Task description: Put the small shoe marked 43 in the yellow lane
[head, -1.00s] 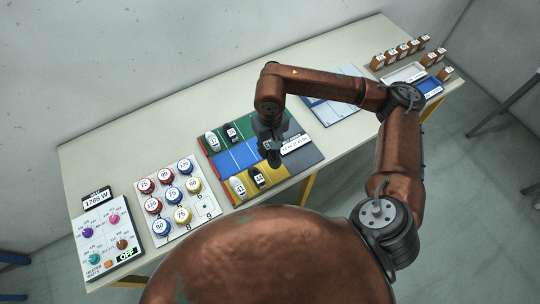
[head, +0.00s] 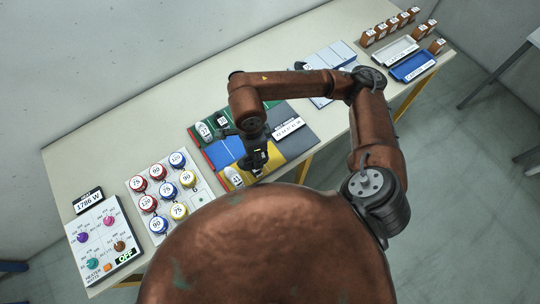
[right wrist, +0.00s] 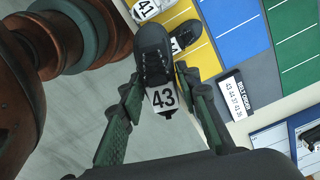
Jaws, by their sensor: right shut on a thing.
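The dark shoe marked 43 (right wrist: 153,55) is between the fingers of my right gripper (right wrist: 150,115) in the right wrist view, its white label facing the camera. In the head view my right gripper (head: 256,160) is over the front left part of the board and largely hides this shoe. The yellow lane (head: 292,147) runs along the board's front; it also shows in the right wrist view (right wrist: 204,58). In it are a white shoe marked 41 (head: 233,176) and another dark shoe (right wrist: 184,36), close beside the held one. I cannot tell the held shoe's height. My left gripper is out of view.
The blue lane (head: 222,153) and green lane (head: 242,117) lie behind, with a white shoe (head: 205,130) and a dark shoe (head: 221,119) on the green. A number sign (head: 288,127) stands at the board's right. A button panel (head: 146,185) is left of the board.

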